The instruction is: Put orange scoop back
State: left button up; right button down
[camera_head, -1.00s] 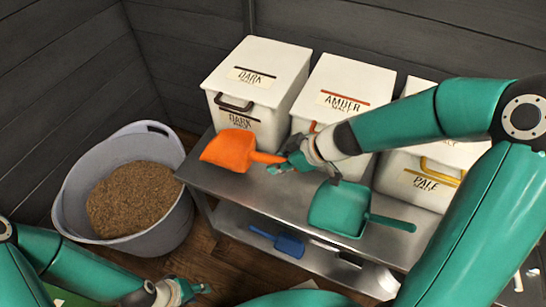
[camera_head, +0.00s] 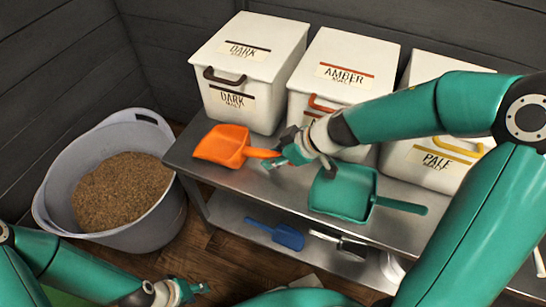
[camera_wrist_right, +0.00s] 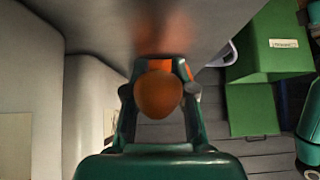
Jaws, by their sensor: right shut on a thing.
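The orange scoop (camera_head: 222,146) is at the left end of the metal shelf's top, in front of the dark malt bin (camera_head: 250,75), bowl to the left and handle to the right. My right gripper (camera_head: 285,156) is shut on its handle. In the right wrist view the rounded orange handle end (camera_wrist_right: 158,95) sits between the fingers, with the metal surface close beyond. I cannot tell whether the bowl touches the shelf. My left gripper (camera_head: 192,290) is low in the head view, empty and away from the scoop; its finger opening is unclear.
A teal scoop (camera_head: 343,194) lies on the shelf top (camera_head: 285,190), right of my right gripper. Amber (camera_head: 338,72) and pale (camera_head: 435,160) malt bins stand behind. A blue scoop (camera_head: 288,237) lies on the lower shelf. A grey tub of grain (camera_head: 60,195) stands left.

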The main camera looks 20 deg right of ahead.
dwell(0.3)
jog(key=c, duration=0.9)
grip_release()
